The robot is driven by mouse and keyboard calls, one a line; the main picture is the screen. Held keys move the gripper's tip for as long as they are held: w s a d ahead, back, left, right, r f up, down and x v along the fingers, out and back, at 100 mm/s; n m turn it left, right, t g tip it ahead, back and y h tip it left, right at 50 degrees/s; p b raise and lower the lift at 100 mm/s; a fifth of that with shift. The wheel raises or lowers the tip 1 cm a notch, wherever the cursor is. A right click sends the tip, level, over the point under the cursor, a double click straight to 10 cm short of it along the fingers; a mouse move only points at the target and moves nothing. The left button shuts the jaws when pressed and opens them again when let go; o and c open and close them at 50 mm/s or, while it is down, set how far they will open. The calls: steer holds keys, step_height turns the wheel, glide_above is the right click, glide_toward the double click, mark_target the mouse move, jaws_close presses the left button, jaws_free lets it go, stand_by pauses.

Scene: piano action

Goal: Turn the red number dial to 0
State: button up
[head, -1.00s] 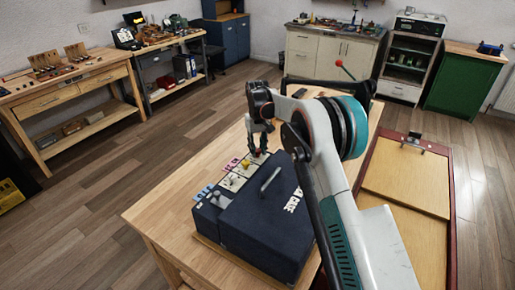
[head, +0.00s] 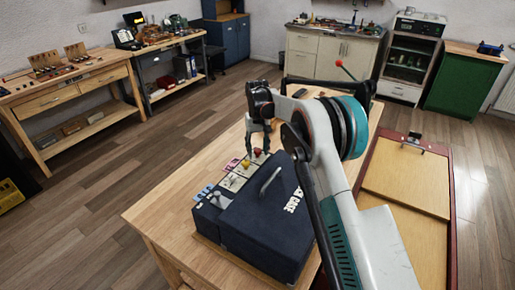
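The red number dial (head: 257,152) shows as a small red spot on the pale panel beside the dark case (head: 262,225) on the wooden table. The number it points to is too small to read. A yellow knob (head: 245,165) sits nearer on the same panel. My gripper (head: 257,149) points down at the red dial from above. Its dark fingers look spread apart, one to each side of the dial. Whether they touch the dial cannot be told. The arm hides what lies behind the gripper.
The case has a grey handle (head: 270,181) standing up near the panel. Pink tags (head: 231,164) and blue tags (head: 202,192) lie along the panel's left edge. The wooden table (head: 160,212) is bare to the left of the case. A red-framed board (head: 410,180) stands at right.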

mark_target(258, 150)
step_height(258, 150, up, 12)
stand_by(0.8)
